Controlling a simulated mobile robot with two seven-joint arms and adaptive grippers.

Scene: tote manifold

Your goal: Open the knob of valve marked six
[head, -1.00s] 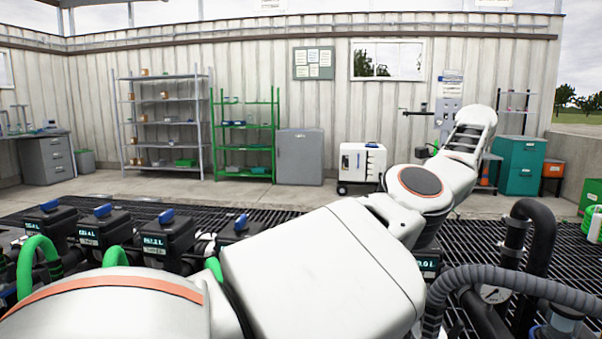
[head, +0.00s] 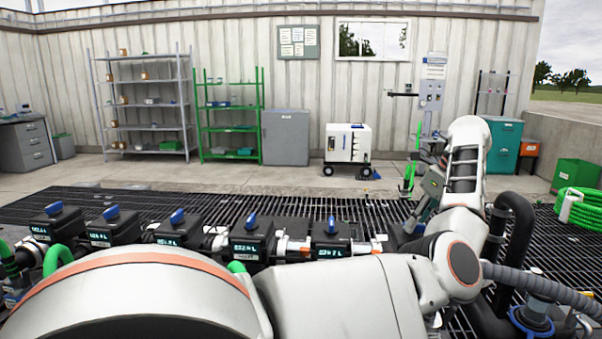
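A row of several black valve blocks with blue knobs runs along the bottom left to the centre. The rightmost block in view has a blue knob (head: 331,225), and another blue knob (head: 250,222) sits left of it. Small displays show on the blocks, but I cannot make out a marking six. My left arm crosses the foreground, and its wrist rises at the right. My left gripper (head: 412,158) is beyond and right of the blocks, above the grating, apart from every knob. Its green-tipped fingers appear spread and empty. My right gripper is out of view.
Black pipes and a grey hose (head: 545,287) stand at the lower right. A green hose coil (head: 582,212) lies at the far right. The dark grating (head: 300,208) behind the valves is mostly clear. A white wheeled unit (head: 347,143) stands near the back wall.

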